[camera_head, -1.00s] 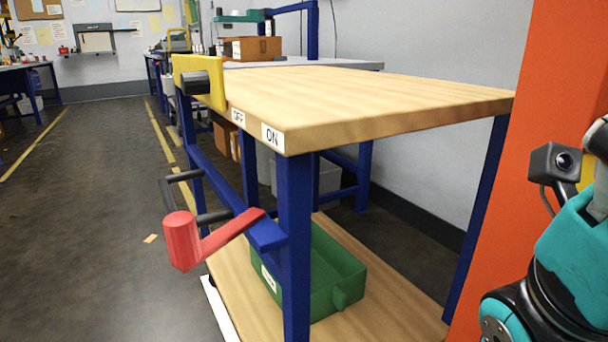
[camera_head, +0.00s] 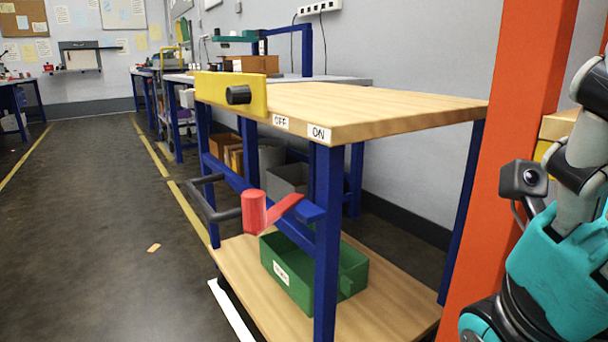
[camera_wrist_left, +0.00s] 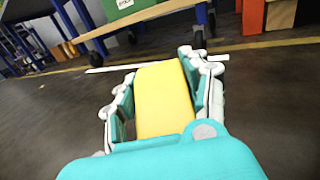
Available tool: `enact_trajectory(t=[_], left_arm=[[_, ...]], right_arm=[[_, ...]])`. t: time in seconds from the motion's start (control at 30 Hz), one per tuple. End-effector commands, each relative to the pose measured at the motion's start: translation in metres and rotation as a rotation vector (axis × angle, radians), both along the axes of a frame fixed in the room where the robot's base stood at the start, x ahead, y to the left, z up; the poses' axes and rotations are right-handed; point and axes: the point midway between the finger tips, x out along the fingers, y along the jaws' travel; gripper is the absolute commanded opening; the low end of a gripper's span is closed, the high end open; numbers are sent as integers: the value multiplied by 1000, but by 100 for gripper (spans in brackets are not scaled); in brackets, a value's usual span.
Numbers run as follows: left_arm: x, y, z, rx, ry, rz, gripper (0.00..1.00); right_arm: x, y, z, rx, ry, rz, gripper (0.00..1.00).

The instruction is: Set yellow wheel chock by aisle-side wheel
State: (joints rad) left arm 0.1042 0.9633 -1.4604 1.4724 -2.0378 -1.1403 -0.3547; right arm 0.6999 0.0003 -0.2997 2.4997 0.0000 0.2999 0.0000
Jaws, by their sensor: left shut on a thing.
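In the left wrist view my left gripper (camera_wrist_left: 158,95) is shut on the yellow wheel chock (camera_wrist_left: 163,100), its fingers on both sides of it. The chock is held over dark floor, apart from the cart. Dark wheels show beyond it, one (camera_wrist_left: 199,40) near the picture's middle and another (camera_wrist_left: 82,48) further left. The cart (camera_head: 327,230) has blue legs, a wooden top and a wooden lower shelf. Its wheels are mostly hidden in the head view. My left gripper is outside the head view. My right arm is at the right edge there; its fingertips do not show.
A red handle (camera_head: 254,212) and a dark bar (camera_head: 205,205) stick out from the cart's aisle side. A green bin (camera_head: 290,290) sits on the lower shelf. A white strip (camera_head: 231,311) lies on the floor alongside. An orange post (camera_head: 525,90) stands right. The aisle floor (camera_head: 90,240) is mostly clear.

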Motion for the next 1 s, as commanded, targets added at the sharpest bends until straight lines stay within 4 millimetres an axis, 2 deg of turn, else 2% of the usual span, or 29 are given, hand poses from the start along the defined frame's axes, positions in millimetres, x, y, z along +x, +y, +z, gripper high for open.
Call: enact_trajectory(t=[0.2,0.33,0.47,0.6,0.8,1.0], left_arm=[[13,-6,31,-3,1,60,10],[26,-12,59,-7,0,117,10],[48,-23,106,-14,0,209,10],[74,-35,162,-17,-1,323,10],[98,-45,211,-13,-3,427,10],[116,-53,248,-13,-5,505,10]], right_arm=[[0,0,0,0,-1,0,74],[0,0,0,0,-1,0,74],[0,0,0,0,-1,0,74],[0,0,0,0,-1,0,74],[0,0,0,0,-1,0,74],[0,0,0,0,-1,0,74]])
